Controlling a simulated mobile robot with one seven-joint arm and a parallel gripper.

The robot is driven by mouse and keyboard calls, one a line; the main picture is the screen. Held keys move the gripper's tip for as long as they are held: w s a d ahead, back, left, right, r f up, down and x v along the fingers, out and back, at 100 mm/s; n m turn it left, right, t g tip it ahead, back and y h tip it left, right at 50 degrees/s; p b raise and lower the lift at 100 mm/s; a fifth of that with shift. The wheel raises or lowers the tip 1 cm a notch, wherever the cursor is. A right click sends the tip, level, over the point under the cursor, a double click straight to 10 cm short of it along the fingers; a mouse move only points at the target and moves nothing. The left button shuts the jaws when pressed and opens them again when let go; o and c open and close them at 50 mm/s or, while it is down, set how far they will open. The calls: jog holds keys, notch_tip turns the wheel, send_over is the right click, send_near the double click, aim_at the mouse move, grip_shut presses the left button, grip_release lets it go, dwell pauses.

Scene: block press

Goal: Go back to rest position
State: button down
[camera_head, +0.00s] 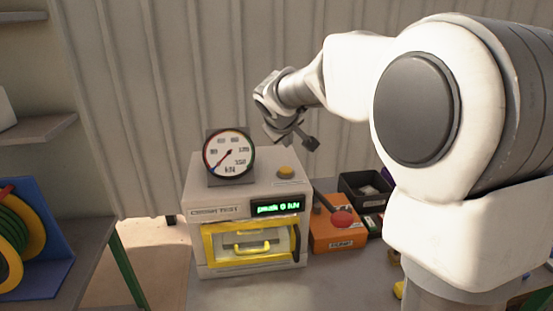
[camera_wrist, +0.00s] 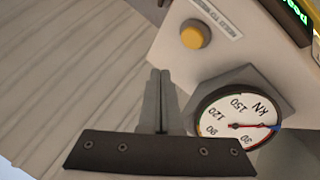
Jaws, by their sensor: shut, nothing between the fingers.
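My gripper (camera_head: 311,144) is raised above and behind the right side of the press (camera_head: 228,197) in the head view. In the wrist view its two fingers (camera_wrist: 160,75) are together, with nothing between them. The press is a pale box with a round dial gauge (camera_head: 229,152) on top and a yellow button (camera_head: 286,172) to the right of the gauge. Its green display (camera_head: 278,208) reads "peak 0 kN". The yellow-framed door (camera_head: 252,245) at the front looks closed. The wrist view shows the button (camera_wrist: 194,35) and gauge (camera_wrist: 237,118) near the fingers, apart from them.
An orange box (camera_head: 337,236) with a red-knobbed lever (camera_head: 342,218) in front of it stands right of the press. A dark bin (camera_head: 364,190) is behind it. A corrugated wall (camera_head: 200,80) rises behind. Shelves (camera_head: 40,128) and a blue holder with coiled hose (camera_head: 45,235) are at left.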

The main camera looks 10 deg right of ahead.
jog(key=s+f+m+g+y, duration=0.1)
jog(key=s+f+m, duration=0.1)
jog(key=s, duration=1.6)
jog(key=s+f+m+g+y, duration=0.2)
jog(key=s+m, duration=0.1)
jog(key=s, duration=1.5)
jog(key=shift+f, duration=0.2)
jog(key=shift+w, duration=0.1)
